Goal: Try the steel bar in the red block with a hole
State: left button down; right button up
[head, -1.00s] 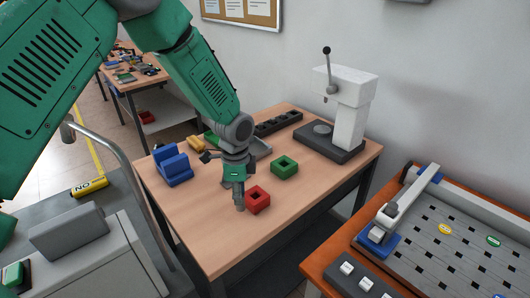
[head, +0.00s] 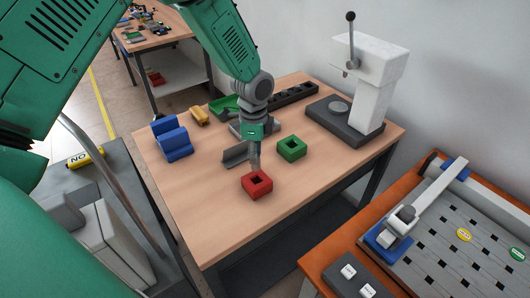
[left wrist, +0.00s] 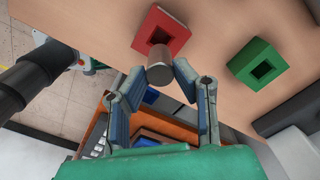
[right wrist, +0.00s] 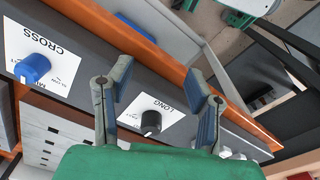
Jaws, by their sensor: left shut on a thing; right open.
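The red block with a square hole (head: 257,186) sits on the wooden table; it also shows in the left wrist view (left wrist: 171,27). My left gripper (head: 254,136) is shut on the grey steel bar (head: 255,158), which points down, roughly upright. In the head view the bar's lower end shows just above and behind the hole, whose dark opening is visible. In the left wrist view the bar (left wrist: 159,72) overlaps the hole's edge; I cannot tell whether they touch. My right gripper (right wrist: 160,88) is open and empty, over a panel with knobs.
A green block with a hole (head: 292,149) stands right of the red one. The table's front is clear.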

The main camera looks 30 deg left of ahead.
aim_at(259, 169)
pick_arm(q)
jog(key=shift+w+a+f+b, duration=0.1)
jog(key=shift+a+f+b, duration=0.35)
jog(key=shift+a+f, duration=0.5)
jog(key=shift+f, duration=0.3)
jog(key=shift+d+f+b, duration=0.15)
jog(key=shift+d+b, duration=0.05)
jog(key=shift+b, duration=0.3)
jog(key=d, duration=0.1)
jog(key=d+f+b, duration=0.1)
jog(key=d, duration=0.1)
jog(key=shift+d, duration=0.1)
jog(key=shift+a+f, duration=0.15)
jog(key=shift+a, duration=0.05)
jog(key=shift+a+f, duration=0.3)
jog(key=shift+a, duration=0.35)
jog(key=shift+a+f, duration=0.25)
jog(key=shift+a, duration=0.4)
jog(key=shift+d+r, duration=0.1)
jog(key=shift+d, duration=0.95)
jog(key=shift+a+f+b, duration=0.3)
jog(key=shift+a, duration=0.3)
pick_arm(e)
jog(key=f, duration=0.1)
jog(key=a+f, duration=0.1)
jog(key=f, duration=0.1)
jog(key=shift+a+f, duration=0.15)
jog(key=shift+f, duration=0.1)
